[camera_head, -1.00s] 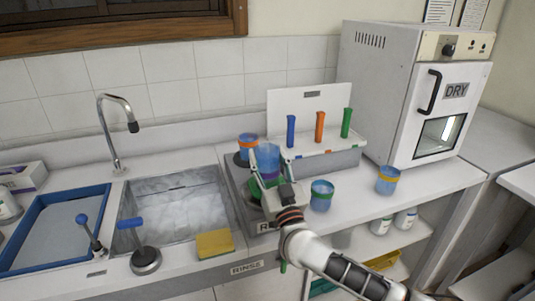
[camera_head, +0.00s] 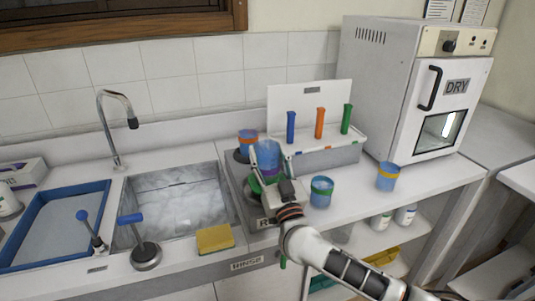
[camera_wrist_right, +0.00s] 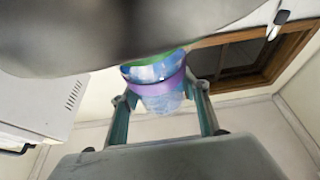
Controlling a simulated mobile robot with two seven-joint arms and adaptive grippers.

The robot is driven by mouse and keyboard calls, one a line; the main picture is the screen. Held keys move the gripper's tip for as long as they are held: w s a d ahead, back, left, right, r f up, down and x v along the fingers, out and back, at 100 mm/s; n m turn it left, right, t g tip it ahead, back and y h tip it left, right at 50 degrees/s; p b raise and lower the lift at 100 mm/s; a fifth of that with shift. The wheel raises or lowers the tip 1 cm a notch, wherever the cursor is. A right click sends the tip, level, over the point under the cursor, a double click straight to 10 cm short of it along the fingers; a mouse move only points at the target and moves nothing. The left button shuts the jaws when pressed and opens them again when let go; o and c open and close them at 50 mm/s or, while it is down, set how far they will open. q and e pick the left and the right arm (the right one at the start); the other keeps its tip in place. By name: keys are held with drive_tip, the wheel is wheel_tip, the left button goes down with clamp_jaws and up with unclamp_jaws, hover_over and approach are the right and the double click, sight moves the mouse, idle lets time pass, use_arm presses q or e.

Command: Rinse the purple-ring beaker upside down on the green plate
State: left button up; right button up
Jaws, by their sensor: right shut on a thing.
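The purple-ring beaker (camera_head: 268,153) is blue and see-through. It is upside down, with its base up and its purple ring low, over the green plate (camera_head: 254,186). Whether its rim touches the plate is hidden by the gripper. My right gripper (camera_head: 271,178) is shut on the beaker, coming from the front right. In the right wrist view the beaker (camera_wrist_right: 158,101) and its purple ring (camera_wrist_right: 158,86) show between the two fingers. My left gripper is not in view.
The sink (camera_head: 180,205) and yellow sponge (camera_head: 215,239) are left; the dryer (camera_head: 445,108) is right.

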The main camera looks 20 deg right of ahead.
sight(268, 143)
drive_tip(key=shift+f+b, duration=0.3)
drive_tip(key=shift+f, duration=0.6)
idle(1.7)
wheel_tip(268, 143, up, 2)
drive_tip(key=shift+r+p, duration=0.15)
drive_tip(key=shift+p, duration=1.1)
drive_tip(key=shift+r, duration=2.2)
